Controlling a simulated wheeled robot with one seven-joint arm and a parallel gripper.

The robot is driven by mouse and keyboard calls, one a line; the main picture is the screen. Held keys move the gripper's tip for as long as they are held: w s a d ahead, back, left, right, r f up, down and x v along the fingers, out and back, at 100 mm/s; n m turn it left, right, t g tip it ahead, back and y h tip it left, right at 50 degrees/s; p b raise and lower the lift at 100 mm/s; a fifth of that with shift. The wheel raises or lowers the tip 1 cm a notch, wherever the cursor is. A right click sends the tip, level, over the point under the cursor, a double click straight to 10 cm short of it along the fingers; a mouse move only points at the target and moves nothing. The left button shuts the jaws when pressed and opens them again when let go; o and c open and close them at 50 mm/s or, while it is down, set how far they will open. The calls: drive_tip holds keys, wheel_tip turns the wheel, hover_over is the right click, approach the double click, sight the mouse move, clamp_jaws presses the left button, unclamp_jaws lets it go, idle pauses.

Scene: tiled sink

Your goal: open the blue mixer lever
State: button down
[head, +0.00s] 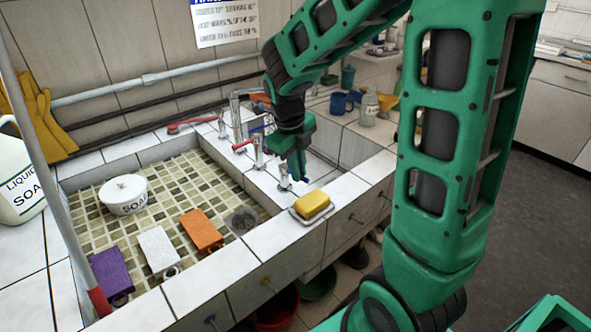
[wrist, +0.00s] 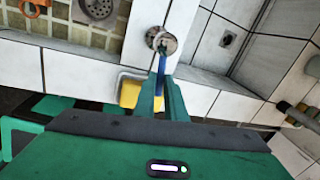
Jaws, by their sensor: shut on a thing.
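The blue mixer lever (wrist: 163,63) shows in the wrist view as a short blue piece running from a round chrome tap (wrist: 160,40) down between my fingers. My gripper (wrist: 162,82) is shut on the lever, and its fingers hide most of it. In the head view my gripper (head: 297,168) points down at the front tap (head: 284,178) on the tiled divider between the two basins.
A yellow sponge (head: 313,204) on a dish lies close in front of my gripper.

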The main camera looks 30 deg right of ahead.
drive_tip(key=shift+w+a+r, duration=0.1)
drive_tip(key=shift+w+r, duration=0.05)
drive_tip(key=shift+w, duration=0.15)
drive_tip(key=c, duration=1.8)
unclamp_jaws()
drive_tip(key=shift+s, duration=0.1)
wheel_tip(320, 180, up, 10)
drive_tip(key=a, duration=0.2)
drive_tip(key=shift+s+r, duration=0.15)
drive_tip(key=shift+s, duration=0.2)
